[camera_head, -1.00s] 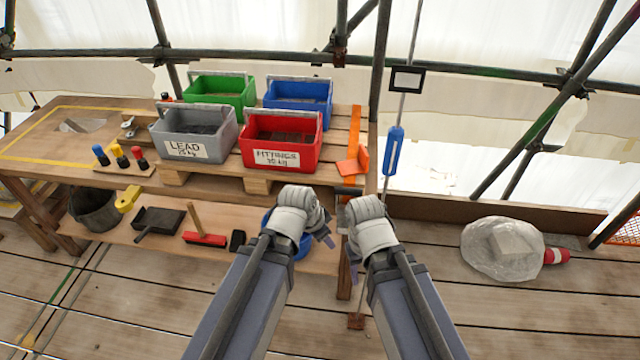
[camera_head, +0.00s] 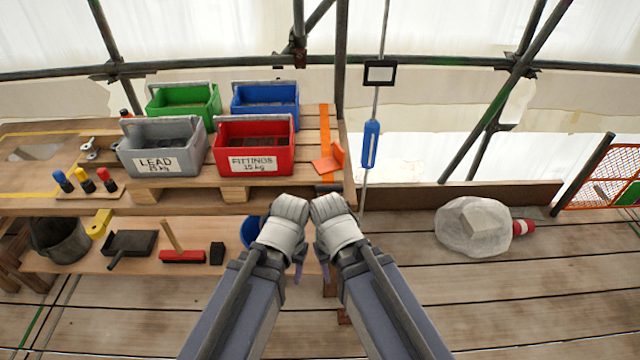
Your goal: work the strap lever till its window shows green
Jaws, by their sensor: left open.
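No lever with a green window is clearly seen. A blue fitting (camera_head: 370,145) with a pale slot hangs on a thin upright line right of the bench; I cannot tell if it is the strap lever. Above it, a black frame with a white face (camera_head: 380,73) is on the same line. My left gripper (camera_head: 297,270) is open, low in front of the bench, mostly hidden behind its wrist. My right gripper (camera_head: 324,268) is close beside it, its jaws largely hidden by its own arm. Both are below and left of the blue fitting, apart from it.
The bench (camera_head: 180,203) holds a grey LEAD box (camera_head: 160,163), a red FITTINGS box (camera_head: 253,160), a green box (camera_head: 185,112) and a blue box (camera_head: 265,117). A plastic-wrapped bundle (camera_head: 473,226) lies on the boards at right. Scaffold poles cross behind. Floor at right is mostly clear.

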